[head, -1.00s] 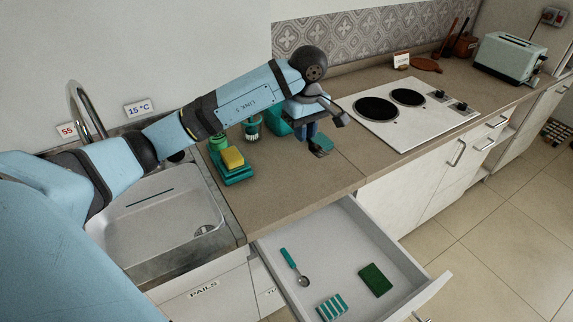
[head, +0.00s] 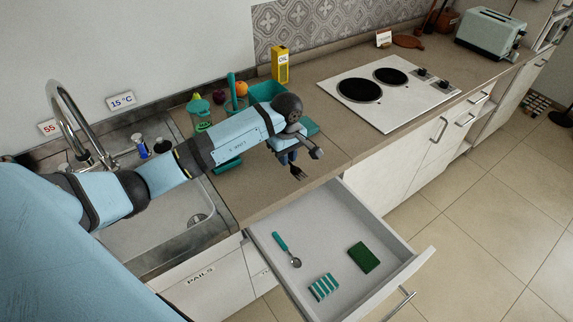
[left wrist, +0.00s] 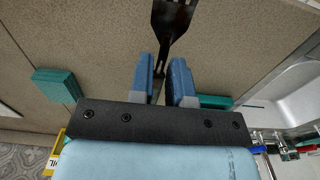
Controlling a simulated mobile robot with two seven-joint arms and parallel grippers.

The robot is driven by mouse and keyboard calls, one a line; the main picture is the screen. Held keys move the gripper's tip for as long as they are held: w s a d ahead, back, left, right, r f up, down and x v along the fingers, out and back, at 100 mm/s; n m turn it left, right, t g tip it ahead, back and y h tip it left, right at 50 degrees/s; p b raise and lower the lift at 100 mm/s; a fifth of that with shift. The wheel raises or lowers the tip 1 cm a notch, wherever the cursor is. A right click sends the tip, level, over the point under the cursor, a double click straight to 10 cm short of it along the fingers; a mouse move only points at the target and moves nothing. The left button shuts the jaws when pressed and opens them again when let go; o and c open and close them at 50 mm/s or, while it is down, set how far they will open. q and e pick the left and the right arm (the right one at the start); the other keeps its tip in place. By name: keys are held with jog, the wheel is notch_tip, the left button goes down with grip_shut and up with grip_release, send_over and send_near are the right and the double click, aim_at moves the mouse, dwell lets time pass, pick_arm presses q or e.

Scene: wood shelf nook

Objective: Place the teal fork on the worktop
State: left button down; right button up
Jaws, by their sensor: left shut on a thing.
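My left gripper (head: 287,158) is shut on the fork (head: 299,173), above the worktop (head: 262,195) near its front edge. I cannot tell the exact height of the fork above the surface. My right gripper is not in view.
An open drawer (head: 320,225) below the worktop holds a teal-handled spoon (head: 286,249), a striped block (head: 323,286) and a green pad (head: 363,257). The sink (head: 160,225) is left, the cooktop (head: 385,90) right. A yellow box (head: 280,65) and a teal bin (head: 266,92) stand behind the arm.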

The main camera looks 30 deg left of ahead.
aim_at(287, 173)
pick_arm(q)
notch_tip(287, 173, down, 4)
jog(key=shift+f+p, duration=0.25)
jog(key=shift+p, duration=0.05)
jog(key=shift+f, duration=0.1)
jog(key=shift+f, duration=0.15)
jog(key=c, duration=1.1)
grip_release()
